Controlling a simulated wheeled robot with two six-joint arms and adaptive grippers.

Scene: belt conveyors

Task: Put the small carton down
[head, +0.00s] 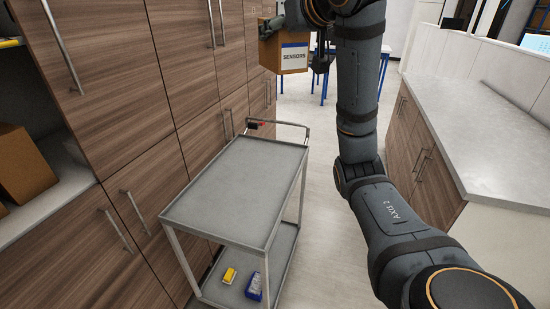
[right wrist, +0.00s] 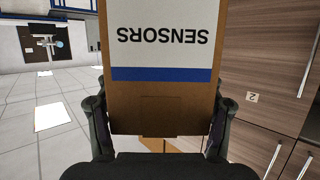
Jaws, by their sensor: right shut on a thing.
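The small carton (head: 293,60) is brown cardboard with a white label reading SENSORS and a blue stripe. My right gripper (head: 300,40) is shut on it and holds it in the air, beyond the far end of the cart in the head view. In the right wrist view the carton (right wrist: 163,95) sits between the two fingers of the right gripper (right wrist: 158,125), with its label upside down in that picture. The finger tips are partly hidden in the head view. My left gripper is not in view.
A grey two-shelf cart (head: 240,185) stands in the aisle, its top empty. A yellow item (head: 229,275) and a blue bin (head: 254,286) lie on its lower shelf. Wooden cabinets (head: 110,100) line the left; a pale counter (head: 480,130) is at right. A blue-legged table (head: 325,75) stands behind.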

